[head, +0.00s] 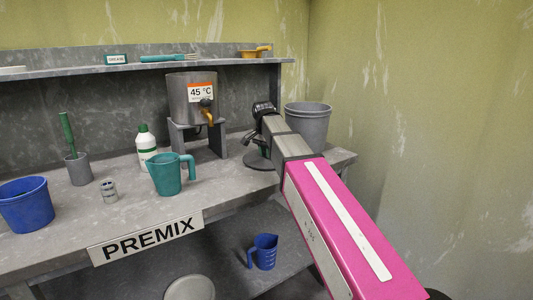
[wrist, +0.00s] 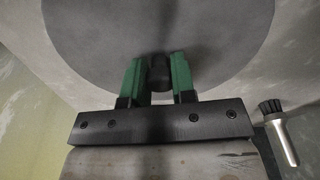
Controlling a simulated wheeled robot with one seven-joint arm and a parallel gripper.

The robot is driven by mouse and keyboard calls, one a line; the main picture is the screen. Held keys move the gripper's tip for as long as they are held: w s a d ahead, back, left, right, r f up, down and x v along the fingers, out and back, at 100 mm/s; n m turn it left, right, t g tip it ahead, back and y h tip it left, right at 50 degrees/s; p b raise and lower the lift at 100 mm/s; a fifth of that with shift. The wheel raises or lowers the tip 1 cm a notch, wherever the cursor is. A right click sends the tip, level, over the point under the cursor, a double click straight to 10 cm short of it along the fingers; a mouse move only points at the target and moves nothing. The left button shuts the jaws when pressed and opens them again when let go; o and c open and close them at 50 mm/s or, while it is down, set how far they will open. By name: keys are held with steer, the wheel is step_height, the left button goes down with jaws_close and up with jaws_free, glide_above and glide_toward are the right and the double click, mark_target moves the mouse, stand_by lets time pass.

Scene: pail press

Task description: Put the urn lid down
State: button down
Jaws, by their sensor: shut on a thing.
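The urn lid is a dark grey disc (head: 257,161) with a dark knob, at the right end of the bench in the head view, partly hidden by my arm. In the wrist view the lid (wrist: 90,45) fills much of the upper picture. My gripper (wrist: 158,75) has its green fingers shut on the knob; it also shows small and dark in the head view (head: 250,139). The lid looks about level, at or just above the bench top; I cannot tell whether it touches. The grey urn (head: 180,100), labelled 45 °C, stands on its stand left of the lid.
A grey bucket (head: 309,122) stands just right of my gripper. A teal jug (head: 165,174), a white bottle (head: 146,145) and a blue pail (head: 25,207) stand further left on the bench (head: 150,220). A black-bristled brush (wrist: 281,137) shows in the wrist view.

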mark_target(264, 159)
steer(key=shift+f, duration=0.1)
steer(key=c, duration=0.9)
jaws_free()
steer(key=shift+c, duration=0.2)
step_height(264, 159, up, 12)
steer(key=s, duration=0.1)
steer(key=shift+a, duration=0.45)
steer(key=shift+s, duration=0.1)
